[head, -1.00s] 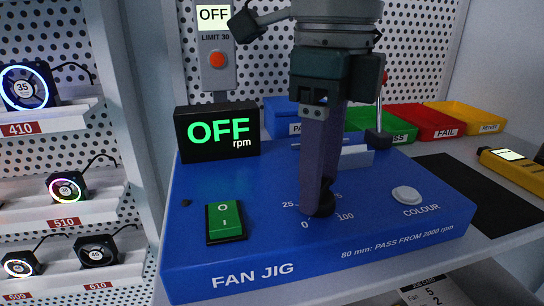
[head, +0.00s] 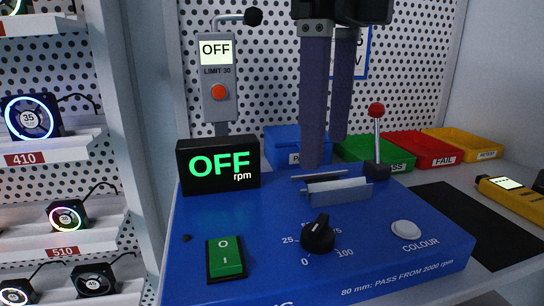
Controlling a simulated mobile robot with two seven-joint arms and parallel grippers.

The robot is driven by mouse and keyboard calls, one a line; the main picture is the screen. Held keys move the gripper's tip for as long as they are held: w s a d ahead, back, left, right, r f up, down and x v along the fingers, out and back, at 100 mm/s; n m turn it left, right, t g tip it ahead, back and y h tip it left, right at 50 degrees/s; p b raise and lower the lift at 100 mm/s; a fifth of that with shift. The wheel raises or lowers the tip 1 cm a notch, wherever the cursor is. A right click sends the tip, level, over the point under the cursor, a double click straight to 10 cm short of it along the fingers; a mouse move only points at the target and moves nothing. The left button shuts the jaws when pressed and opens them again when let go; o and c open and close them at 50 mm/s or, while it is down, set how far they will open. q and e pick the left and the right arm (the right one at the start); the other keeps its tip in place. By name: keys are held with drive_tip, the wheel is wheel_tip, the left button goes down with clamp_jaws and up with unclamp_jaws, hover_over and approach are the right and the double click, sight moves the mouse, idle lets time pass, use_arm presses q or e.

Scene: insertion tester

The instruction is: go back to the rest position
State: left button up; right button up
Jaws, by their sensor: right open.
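My right gripper (head: 325,150) shows in the head view, coming down from the top of the picture with its two long purple-grey fingers apart and nothing between them. It hangs over the back part of the blue fan jig (head: 215,218), in front of the bins. Below and nearer me, the black dial knob (head: 318,236) stands free on the jig top, its white mark toward the upper right. My left gripper does not show.
The jig has a green switch (head: 226,257), a display (head: 218,163) reading OFF, a red-topped lever (head: 377,140), a metal clamp (head: 337,190) and a white COLOUR button (head: 405,229). A limit box (head: 218,92) stands behind. Coloured bins (head: 425,149) are at back right, fans on shelves (head: 60,148) at left.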

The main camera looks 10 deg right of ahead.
drive_tip(key=shift+r, duration=0.35)
